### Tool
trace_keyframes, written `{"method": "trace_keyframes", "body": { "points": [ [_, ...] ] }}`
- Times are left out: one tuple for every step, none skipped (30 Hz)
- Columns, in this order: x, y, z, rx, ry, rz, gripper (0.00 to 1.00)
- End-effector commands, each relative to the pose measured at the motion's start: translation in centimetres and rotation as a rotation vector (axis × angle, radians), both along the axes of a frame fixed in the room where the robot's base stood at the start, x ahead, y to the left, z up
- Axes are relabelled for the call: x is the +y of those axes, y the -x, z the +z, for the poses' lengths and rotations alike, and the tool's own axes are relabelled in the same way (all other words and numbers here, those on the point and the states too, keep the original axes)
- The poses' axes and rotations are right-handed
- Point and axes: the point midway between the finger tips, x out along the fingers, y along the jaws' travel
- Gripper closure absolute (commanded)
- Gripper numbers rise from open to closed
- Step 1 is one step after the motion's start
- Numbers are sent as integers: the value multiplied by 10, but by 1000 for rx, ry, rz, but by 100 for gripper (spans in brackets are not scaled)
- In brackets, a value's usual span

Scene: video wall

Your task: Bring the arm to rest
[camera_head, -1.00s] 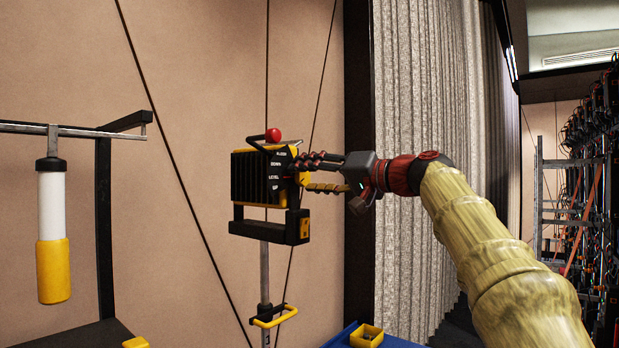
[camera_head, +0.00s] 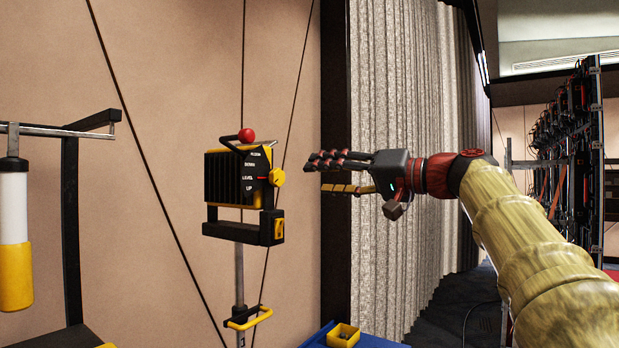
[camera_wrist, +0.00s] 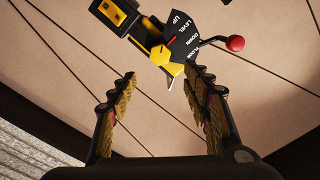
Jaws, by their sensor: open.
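My gripper (camera_head: 312,174) is open and empty in the head view, its fingers pointing left. It is apart from a black and yellow control box (camera_head: 240,178), with a gap between the fingertips and the box's yellow knob (camera_head: 277,177). The box has a red ball lever (camera_head: 246,135) on top and a dial plate with words such as LEVEL and UP. In the wrist view, my gripper's two fingers (camera_wrist: 158,88) are spread wide. The yellow knob (camera_wrist: 160,54) and red ball (camera_wrist: 235,43) show beyond them. My arm reaches in from the lower right.
A white and yellow cylinder (camera_head: 14,235) hangs from a rail at the left. A grey curtain (camera_head: 395,150) stands behind my gripper. A small yellow bin (camera_head: 343,336) sits on a blue surface below. A rack with cables (camera_head: 575,140) is at the right. Thin cables cross the wall.

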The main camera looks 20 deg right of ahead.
Motion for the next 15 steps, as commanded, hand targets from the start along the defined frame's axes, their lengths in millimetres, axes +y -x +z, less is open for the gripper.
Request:
{"method": "trace_keyframes", "body": {
  "points": [
    [-2, 3, 0, 1, -1, -1, 51],
    [-3, 4, 0, 0, -1, -1, 51],
    [-4, 5, 0, 0, -1, -1, 51],
    [-5, 6, -1, 0, -1, -1, 51],
    [-5, 6, -1, 0, -1, -1, 51],
    [-5, 6, -1, 1, -1, 0, 51],
    [-5, 6, -1, 1, -1, 0, 51],
    [-5, 6, -1, 1, -1, 0, 51],
    [-5, 6, -1, 1, -1, 0, 51],
    [-5, 6, -1, 1, -1, 0, 51],
    [-5, 6, -1, 1, -1, 0, 51],
    [-5, 6, -1, 1, -1, 0, 51],
    [-5, 6, -1, 1, -1, 0, 51],
    [-5, 6, 0, 1, -1, 0, 51],
    [-5, 6, 0, 1, -1, 0, 51]
  ]
}}
